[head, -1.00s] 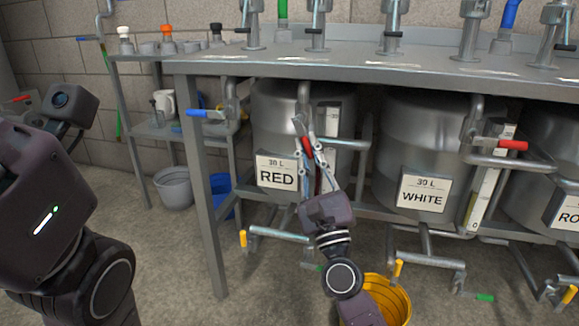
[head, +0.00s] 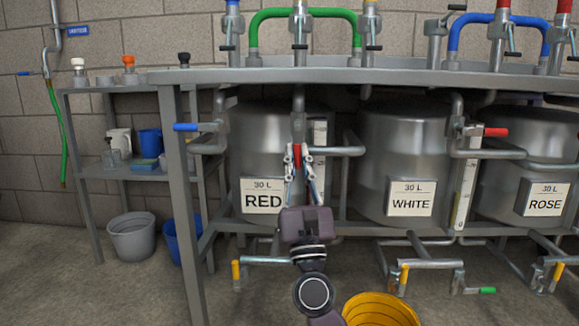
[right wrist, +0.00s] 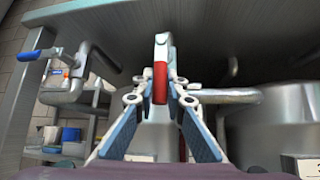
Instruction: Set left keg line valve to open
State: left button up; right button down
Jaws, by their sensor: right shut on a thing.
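The left keg line valve has a red handle (head: 297,151) that hangs down from a grey pipe in front of the keg labelled RED (head: 250,148). My right gripper (head: 298,158) is shut on this handle, reaching up from below. In the right wrist view the red handle (right wrist: 160,80) stands between the two fingertips (right wrist: 160,92), roughly in line with the grey fitting above it. The fingers cover part of the handle. My left gripper is not in view.
A metal bench (head: 390,78) runs above the kegs. Lower pipes carry yellow handles. A yellow bucket (head: 380,310) stands on the floor.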

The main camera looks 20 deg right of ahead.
jog(key=shift+a, duration=0.1)
jog(key=c, duration=2)
grip_release()
jog(key=shift+o, duration=0.2)
